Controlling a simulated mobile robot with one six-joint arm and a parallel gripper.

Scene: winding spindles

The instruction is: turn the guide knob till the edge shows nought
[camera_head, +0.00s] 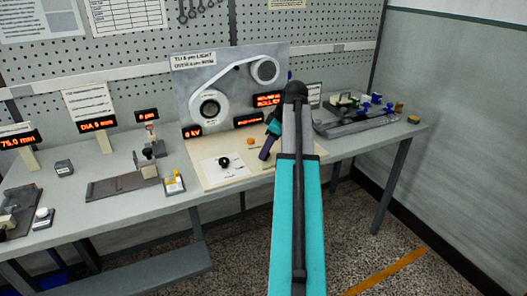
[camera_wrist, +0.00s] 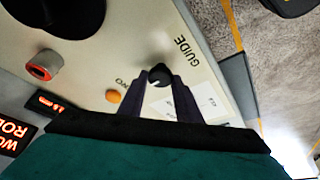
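The guide knob (camera_wrist: 158,75) is black with a white pointer mark, beside the printed word GUIDE in the wrist view. My gripper (camera_wrist: 158,78) has its two dark fingers on either side of the knob, with the tips at its sides. I see no clear gap, but cannot tell whether they press on it. In the head view my gripper (camera_head: 267,150) is low over the right part of the winding stand's cream base (camera_head: 215,181), and I cannot make out the guide knob there. A lit orange readout (camera_head: 268,99) is partly behind my arm; I cannot read an edge value.
The upright panel (camera_head: 215,75) with two rollers and a white band rises behind. A black knob (camera_head: 224,161) sits on a white card. Blue-knobbed equipment (camera_head: 355,118) stands at right.

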